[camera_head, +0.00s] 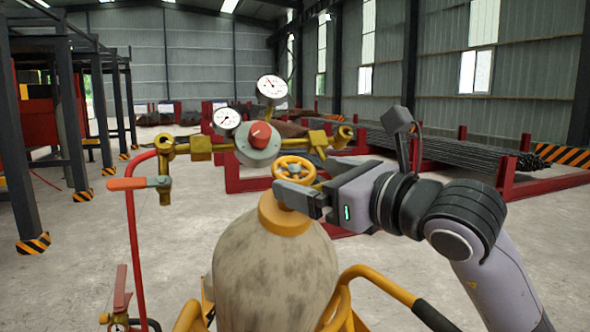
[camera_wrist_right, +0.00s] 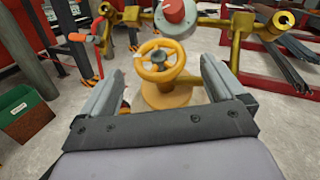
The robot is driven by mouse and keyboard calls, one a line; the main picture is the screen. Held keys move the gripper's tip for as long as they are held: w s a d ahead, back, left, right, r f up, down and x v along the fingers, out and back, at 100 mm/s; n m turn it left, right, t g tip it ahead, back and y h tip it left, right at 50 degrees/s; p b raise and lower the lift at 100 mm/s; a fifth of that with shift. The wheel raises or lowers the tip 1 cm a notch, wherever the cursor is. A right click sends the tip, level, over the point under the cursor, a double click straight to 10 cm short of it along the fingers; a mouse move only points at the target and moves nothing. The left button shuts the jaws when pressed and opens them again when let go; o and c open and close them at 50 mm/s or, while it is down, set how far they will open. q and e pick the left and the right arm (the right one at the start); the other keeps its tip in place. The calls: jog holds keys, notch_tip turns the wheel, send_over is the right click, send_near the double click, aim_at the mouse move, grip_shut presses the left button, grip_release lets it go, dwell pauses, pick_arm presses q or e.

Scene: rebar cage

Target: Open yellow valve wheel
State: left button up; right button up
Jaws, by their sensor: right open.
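The yellow valve wheel (camera_head: 294,170) sits on top of a worn beige gas cylinder (camera_head: 272,265) with a yellow neck. My right gripper (camera_head: 296,178) comes in from the right at the wheel's height. In the right wrist view, the wheel (camera_wrist_right: 160,62) lies ahead between the two open fingers of the gripper (camera_wrist_right: 160,85). The fingers are apart, with a gap on either side of the wheel. I cannot tell whether either finger touches it. My left gripper is not in view.
A brass regulator with a red knob (camera_head: 261,134) and two gauges (camera_head: 272,87) stands just behind the wheel. A red-handled valve (camera_head: 140,183) and red hose are at left. Yellow cart rails (camera_head: 372,283) surround the cylinder. A green box (camera_wrist_right: 25,112) stands on the floor.

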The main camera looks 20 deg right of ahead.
aim_at(303, 176)
jog(key=shift+p+x, duration=0.45)
jog(key=shift+x, duration=1.7)
jog(key=shift+c, duration=0.3)
jog(key=c, duration=1)
